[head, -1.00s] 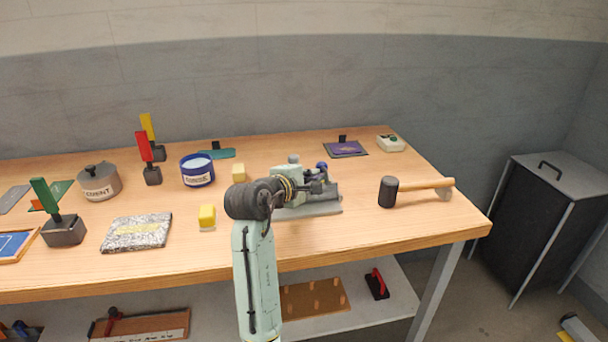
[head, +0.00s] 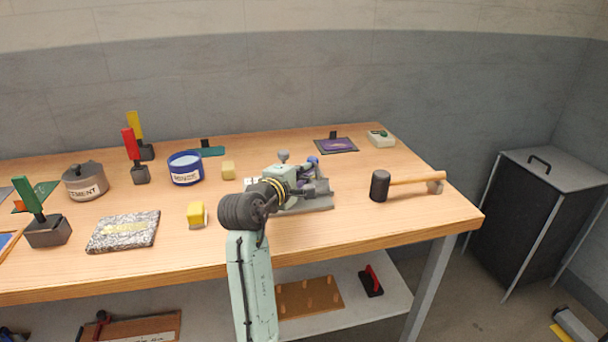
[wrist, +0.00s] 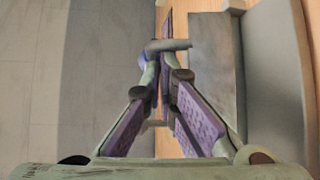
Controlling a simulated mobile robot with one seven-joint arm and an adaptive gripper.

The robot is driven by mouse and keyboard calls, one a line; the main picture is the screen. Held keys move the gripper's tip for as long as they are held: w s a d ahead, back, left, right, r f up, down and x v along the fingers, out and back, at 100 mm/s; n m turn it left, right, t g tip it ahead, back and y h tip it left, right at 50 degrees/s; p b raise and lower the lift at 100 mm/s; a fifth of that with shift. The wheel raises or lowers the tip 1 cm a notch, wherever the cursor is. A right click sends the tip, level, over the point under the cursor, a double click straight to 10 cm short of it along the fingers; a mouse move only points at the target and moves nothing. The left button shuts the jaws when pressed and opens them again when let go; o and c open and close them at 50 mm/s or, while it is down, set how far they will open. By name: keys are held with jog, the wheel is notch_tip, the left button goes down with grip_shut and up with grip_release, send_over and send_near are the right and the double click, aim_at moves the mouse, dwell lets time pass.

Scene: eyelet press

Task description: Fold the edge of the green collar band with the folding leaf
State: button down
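My gripper (head: 312,187) reaches over a grey metal plate (head: 318,204) near the table's middle right. A blue knob (head: 313,162) stands just behind it. In the wrist view the purple-padded fingers (wrist: 158,70) converge beside a grey bar (wrist: 170,45); whether they grip it is unclear. The large grey surface (wrist: 195,60) lies to their right. My forearm hides much of this spot. A teal-green flat strip (head: 210,151) with a black upright lies at the back. Another green flat piece (head: 47,190) lies far left. I cannot tell which is the collar band, nor pick out the folding leaf.
A black-headed mallet (head: 380,186) lies right of the plate. Yellow blocks (head: 197,213), a blue tin (head: 186,168), a cement pot (head: 85,181) and a speckled slab (head: 123,232) stand left. A purple piece (head: 337,145) lies behind. Bare wood shows at front right.

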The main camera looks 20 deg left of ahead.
jog(key=shift+s+d+f+t+b, duration=0.15)
jog(key=shift+f+t+b, duration=0.2)
jog(key=shift+b, duration=0.3)
jog(key=b, duration=0.1)
jog(key=m+t+b, duration=0.1)
jog(key=b, duration=0.1)
jog(key=shift+s+d+r+m+t, duration=0.15)
jog(key=shift+s+d+m+t, duration=0.1)
jog(key=shift+m, duration=0.05)
jog(key=shift+s+d+r+b, duration=0.2)
jog(key=shift+s+d+b, duration=0.15)
jog(key=shift+b, duration=0.35)
jog(key=shift+s+m+t, duration=0.25)
jog(key=shift+m+t, duration=0.15)
jog(key=shift+s+d+r, duration=0.1)
jog(key=shift+s+d, duration=0.1)
jog(key=shift+s, duration=0.05)
jog(key=shift+s+d, duration=0.4)
jog(key=shift+s, duration=0.15)
jog(key=shift+s+d+f, duration=0.55)
jog(key=shift+s+f, duration=0.15)
jog(key=shift+s, duration=0.1)
jog(key=shift+p, duration=0.3)
jog(key=shift+s+f, duration=0.1)
